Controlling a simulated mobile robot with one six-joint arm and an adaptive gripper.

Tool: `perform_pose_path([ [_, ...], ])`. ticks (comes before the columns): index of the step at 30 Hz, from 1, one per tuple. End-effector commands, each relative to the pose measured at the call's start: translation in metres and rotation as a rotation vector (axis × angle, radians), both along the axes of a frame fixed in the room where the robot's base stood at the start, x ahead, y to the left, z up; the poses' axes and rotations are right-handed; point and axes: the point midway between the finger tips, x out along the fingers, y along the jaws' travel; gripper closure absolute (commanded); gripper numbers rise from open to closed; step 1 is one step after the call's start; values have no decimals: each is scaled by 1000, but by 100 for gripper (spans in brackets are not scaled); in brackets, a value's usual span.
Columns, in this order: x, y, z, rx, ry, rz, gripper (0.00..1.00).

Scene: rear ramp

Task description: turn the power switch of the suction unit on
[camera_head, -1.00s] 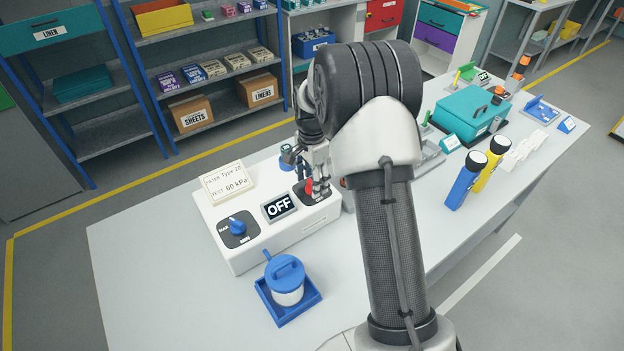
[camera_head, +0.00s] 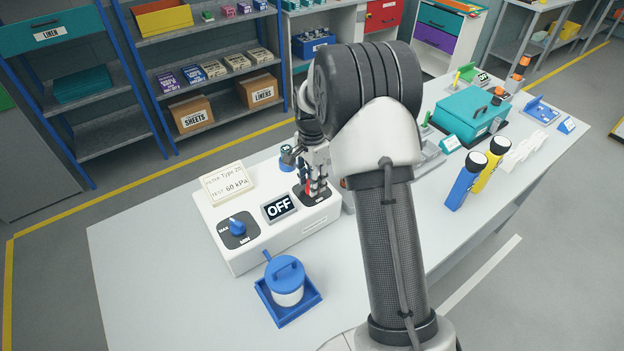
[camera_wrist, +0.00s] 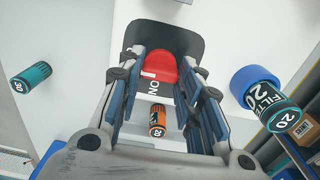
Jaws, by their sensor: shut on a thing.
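The suction unit (camera_head: 285,238) is a white box on the table. Its display (camera_head: 278,207) reads OFF. The red power switch (camera_wrist: 160,68) sits on a dark plate with an ON mark at its near side in the wrist view. Only a sliver of red shows behind the fingers in the head view. My gripper (camera_head: 314,188) is over the right end of the unit. In the wrist view my gripper (camera_wrist: 165,72) is shut on the switch, with a finger on each side of it. The fingers hide part of the switch and its plate.
A lidded cup (camera_head: 286,283) stands in a blue tray in front. A teal case (camera_head: 462,122) and two torches are to the right. The table's left end is clear.

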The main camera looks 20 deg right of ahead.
Motion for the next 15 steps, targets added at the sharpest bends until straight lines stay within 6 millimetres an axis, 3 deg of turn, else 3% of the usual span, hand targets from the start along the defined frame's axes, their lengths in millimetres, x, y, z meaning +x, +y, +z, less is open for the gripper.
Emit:
perform_pose_path([
  [8, 0, 0, 1, 0, 1, 119, 91],
  [15, 0, 0, 1, 0, 0, 322, 91],
])
